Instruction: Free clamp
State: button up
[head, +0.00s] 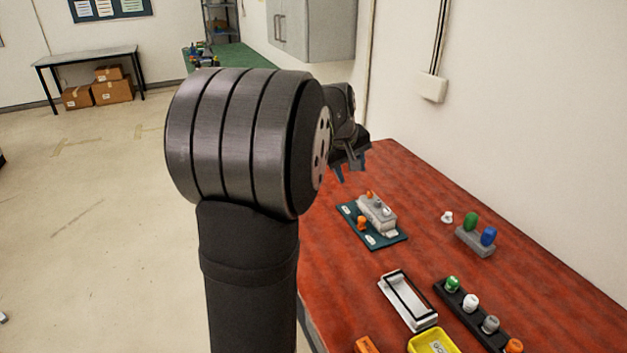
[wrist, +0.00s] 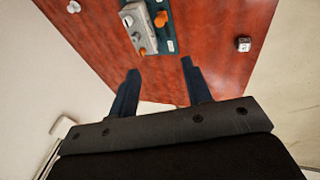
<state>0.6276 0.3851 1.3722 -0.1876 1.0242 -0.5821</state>
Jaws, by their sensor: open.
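A grey block-like fixture (head: 376,213) with orange and pale knobs sits on a dark green board (head: 401,241) on the red-brown table. I cannot tell which part is the clamp. My gripper (wrist: 160,69) is open, its blue fingers apart with nothing between them. In the head view my gripper (head: 349,166) is above the table's far end, behind and above the fixture, not touching it. My arm hides part of the table.
A grey holder (head: 478,243) with green and blue pegs stands right of the board, near a small white piece (head: 447,217). Nearer are a white frame (head: 407,300), a black rack (head: 471,313) of knobs and a yellow tray (head: 429,343). A wall borders the table's right.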

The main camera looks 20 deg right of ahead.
jog(key=f+m, duration=0.1)
jog(key=m, duration=0.3)
jog(key=m+g, duration=0.1)
jog(key=m, duration=1)
send_near(361, 218)
jog(key=x, duration=0.8)
jog(key=shift+d, duration=0.1)
grip_shut()
